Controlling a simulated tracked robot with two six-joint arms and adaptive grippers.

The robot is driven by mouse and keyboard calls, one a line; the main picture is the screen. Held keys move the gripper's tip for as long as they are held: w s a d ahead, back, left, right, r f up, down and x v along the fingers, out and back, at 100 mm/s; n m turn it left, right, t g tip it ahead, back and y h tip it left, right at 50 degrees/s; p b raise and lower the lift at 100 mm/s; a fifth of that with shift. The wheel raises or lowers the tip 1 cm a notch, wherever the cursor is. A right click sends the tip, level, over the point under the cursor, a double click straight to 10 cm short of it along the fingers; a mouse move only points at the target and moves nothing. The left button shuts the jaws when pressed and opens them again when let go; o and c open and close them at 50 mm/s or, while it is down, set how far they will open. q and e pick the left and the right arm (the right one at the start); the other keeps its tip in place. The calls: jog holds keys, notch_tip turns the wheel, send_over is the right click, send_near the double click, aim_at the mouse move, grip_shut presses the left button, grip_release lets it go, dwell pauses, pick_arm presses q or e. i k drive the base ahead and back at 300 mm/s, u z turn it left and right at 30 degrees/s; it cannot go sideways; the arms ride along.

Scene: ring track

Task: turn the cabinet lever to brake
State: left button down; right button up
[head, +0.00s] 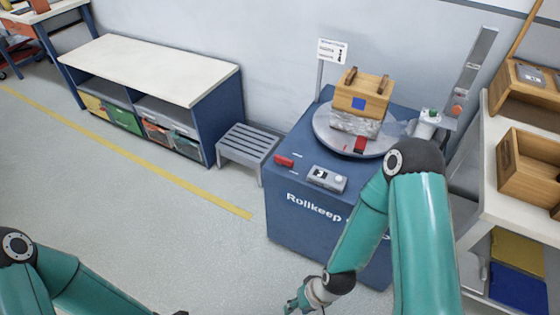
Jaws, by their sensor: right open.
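The blue cabinet (290,222), lettered "Rollkeep", stands right of centre against the wall. A small red handle (284,161) sits at the left of its top; a second red piece (360,145) is at the turntable's front edge. I cannot tell for sure which is the lever. A grey control box (327,178) with a knob sits at the front edge. My right gripper (294,305) is open and empty, low in front of the cabinet and apart from it, partly cut off by the bottom edge. My left arm is at the bottom left; its gripper barely shows.
A round grey turntable (390,143) on the cabinet carries a wrapped block and a wooden box (362,93). A grey step stool (246,147) stands left of the cabinet. A shelf with wooden bins (530,168) is at the right. The floor at left is clear.

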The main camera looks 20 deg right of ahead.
aim_at(280, 160)
jog(key=u, duration=0.2)
jog(key=i, duration=1)
